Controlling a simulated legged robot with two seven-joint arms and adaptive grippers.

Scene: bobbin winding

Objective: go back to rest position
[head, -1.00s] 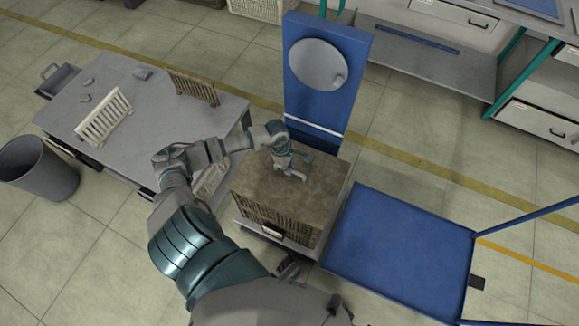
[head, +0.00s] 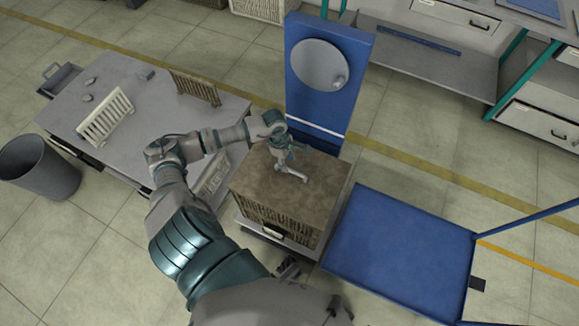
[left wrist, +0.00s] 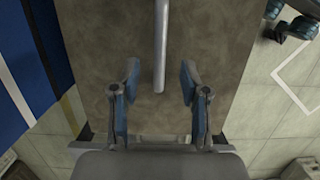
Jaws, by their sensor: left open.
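My left gripper (head: 284,156) is above the brown-topped block (head: 262,186), near the far side of its top. In the left wrist view the gripper (left wrist: 160,68) is open, with its two blue-grey fingers apart. A light grey rod-like piece (head: 292,174) shows over the block top. In the left wrist view the rod (left wrist: 161,35) runs in from the top edge, with its end between the fingers and clear of both. I cannot tell whether the rod rests on the block. My right gripper is not seen in these frames.
A blue upright panel (head: 326,95) with a grey disc (head: 319,65) stands just behind the block. A grey table (head: 140,135) with slatted racks is left. A blue platform (head: 400,250) lies right. A dark bin (head: 38,170) stands far left.

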